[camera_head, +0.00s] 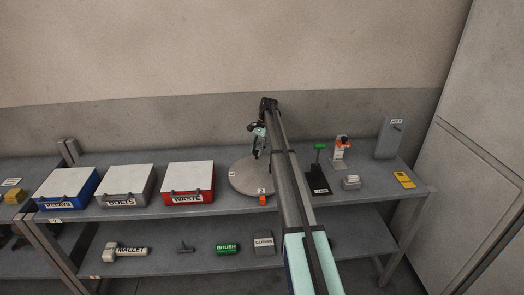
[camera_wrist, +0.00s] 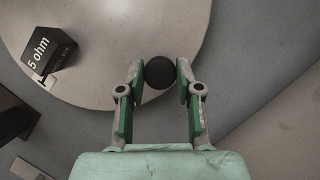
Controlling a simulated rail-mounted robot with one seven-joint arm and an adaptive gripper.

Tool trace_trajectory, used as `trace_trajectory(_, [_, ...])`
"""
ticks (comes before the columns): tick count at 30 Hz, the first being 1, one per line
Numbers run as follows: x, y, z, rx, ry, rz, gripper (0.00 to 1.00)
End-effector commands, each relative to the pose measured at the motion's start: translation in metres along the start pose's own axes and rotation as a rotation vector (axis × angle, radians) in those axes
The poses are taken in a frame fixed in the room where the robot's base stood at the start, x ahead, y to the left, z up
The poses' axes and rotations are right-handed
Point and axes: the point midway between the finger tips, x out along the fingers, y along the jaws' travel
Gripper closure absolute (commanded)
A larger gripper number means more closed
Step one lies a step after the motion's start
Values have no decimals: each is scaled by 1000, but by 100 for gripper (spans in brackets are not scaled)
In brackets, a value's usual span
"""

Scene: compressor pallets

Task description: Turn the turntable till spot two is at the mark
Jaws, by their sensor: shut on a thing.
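The grey round turntable (camera_head: 245,181) lies on the top shelf, and part of its disc also shows in the wrist view (camera_wrist: 105,80). A small white label reading 2 (camera_head: 262,191) sits at its front rim, just behind an orange mark (camera_head: 263,201). Another small label (camera_head: 232,173) is on its left rim. My gripper (camera_head: 257,154) is over the turntable. In the wrist view my gripper (camera_wrist: 159,82) is shut on a dark round knob (camera_wrist: 158,72) near the disc's edge. A black block marked 5 ohm (camera_wrist: 50,53) stands on the disc.
Left of the turntable stand the red WASTE box (camera_head: 188,180), grey BOLTS box (camera_head: 127,183) and blue box (camera_head: 67,186). Right are a black stand with a green top (camera_head: 319,172), an orange-and-white device (camera_head: 340,148) and a grey block (camera_head: 351,182). My arm hides part of the shelf.

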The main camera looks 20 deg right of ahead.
Motion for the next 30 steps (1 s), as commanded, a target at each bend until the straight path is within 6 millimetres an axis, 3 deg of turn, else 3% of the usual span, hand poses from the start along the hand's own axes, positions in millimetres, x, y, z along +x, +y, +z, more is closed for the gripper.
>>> trace_trajectory(9, [4, 2, 1, 1, -2, 6, 100])
trace_trajectory(10, [4, 2, 1, 1, -2, 6, 62])
trace_trajectory(12, [3, 2, 1, 1, -2, 5, 41])
trace_trajectory(23, [0, 0, 1, 0, 0, 2, 41])
trace_trajectory(30, [-19, 0, 9, 0, 0, 1, 41])
